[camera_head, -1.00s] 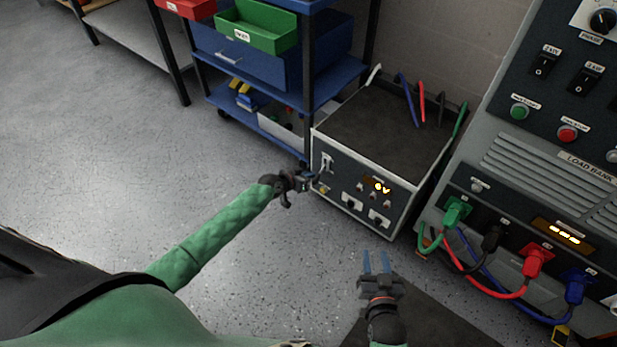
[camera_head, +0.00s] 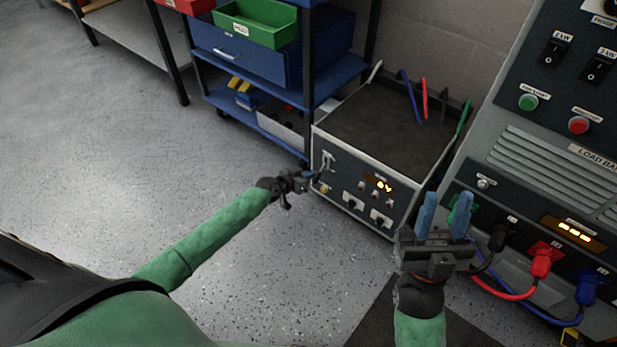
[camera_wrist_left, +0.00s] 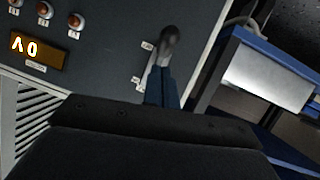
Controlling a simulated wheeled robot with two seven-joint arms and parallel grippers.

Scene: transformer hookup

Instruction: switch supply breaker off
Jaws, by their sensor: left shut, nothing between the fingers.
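The supply breaker is a lever (camera_head: 327,160) on the upper left of the grey supply box's (camera_head: 360,185) front panel. In the left wrist view its dark rounded handle (camera_wrist_left: 170,46) stands out from the panel between small labels. My left gripper (camera_head: 314,176) is at the panel, shut and empty. In the left wrist view its blue fingers (camera_wrist_left: 162,88) lie right at the lever, their tips overlapping the handle's lower end; I cannot tell whether they touch. My right gripper (camera_head: 445,200) is open and empty, in front of the load bank.
The load bank (camera_head: 510,150) stands at the right with green, black, red and blue plugs and cables. A blue shelf cart (camera_head: 265,65) stands behind and left of the box. Several coloured leads stand at the box's back edge. The floor at left is clear.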

